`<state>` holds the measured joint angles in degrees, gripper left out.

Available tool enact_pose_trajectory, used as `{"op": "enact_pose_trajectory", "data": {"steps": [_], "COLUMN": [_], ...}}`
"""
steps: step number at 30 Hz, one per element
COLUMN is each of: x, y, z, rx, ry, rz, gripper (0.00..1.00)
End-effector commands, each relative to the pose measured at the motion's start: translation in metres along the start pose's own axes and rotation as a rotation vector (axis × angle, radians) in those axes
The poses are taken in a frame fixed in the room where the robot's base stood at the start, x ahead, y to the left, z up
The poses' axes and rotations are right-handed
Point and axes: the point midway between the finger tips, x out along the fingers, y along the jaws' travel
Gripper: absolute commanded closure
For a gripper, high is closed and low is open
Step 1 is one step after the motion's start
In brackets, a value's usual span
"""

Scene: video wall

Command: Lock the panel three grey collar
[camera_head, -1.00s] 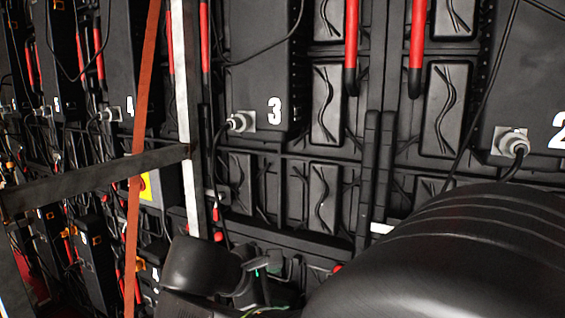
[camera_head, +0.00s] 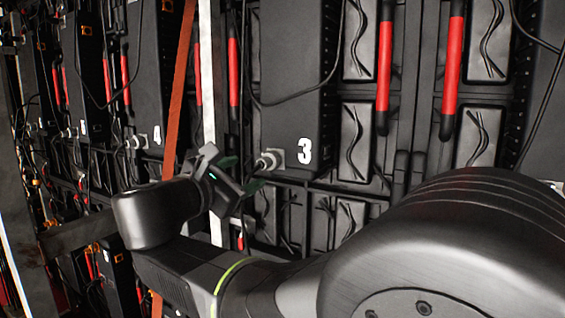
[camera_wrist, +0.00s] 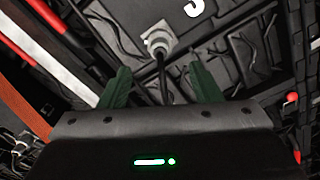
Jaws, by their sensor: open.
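Panel three (camera_head: 290,90) is a black panel marked with a white 3. Its grey collar (camera_head: 270,160) sits on a square grey plate at the panel's lower left corner, with a black cable running from it. In the wrist view the collar (camera_wrist: 157,42) is ahead of and above my gripper, and its cable hangs down between the fingers. My gripper (camera_head: 238,176) is just left of the collar in the head view. In the wrist view its two green fingers (camera_wrist: 158,82) are apart, short of the collar and not touching it. Whether the collar is locked cannot be told.
An orange strap (camera_head: 180,85) and a pale upright post (camera_head: 208,80) stand left of panel three. A dark crossbar (camera_head: 78,236) is at lower left. Red handles (camera_head: 384,65) line the wall. Panel four (camera_head: 148,80) has a similar connector.

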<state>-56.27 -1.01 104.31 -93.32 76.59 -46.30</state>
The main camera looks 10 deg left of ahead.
Motion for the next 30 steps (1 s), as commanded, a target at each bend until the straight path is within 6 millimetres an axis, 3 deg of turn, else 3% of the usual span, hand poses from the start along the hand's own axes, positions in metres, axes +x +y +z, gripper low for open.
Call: {"op": "enact_pose_trajectory", "data": {"steps": [18, 30], "x": [0.081, 0.095], "y": [-0.001, -0.001], "z": [0.001, 0.000], "rx": [0.000, 0.000], "ry": [0.000, 0.001], "rz": [-0.003, 0.000], "gripper": [0.42, 0.42]}}
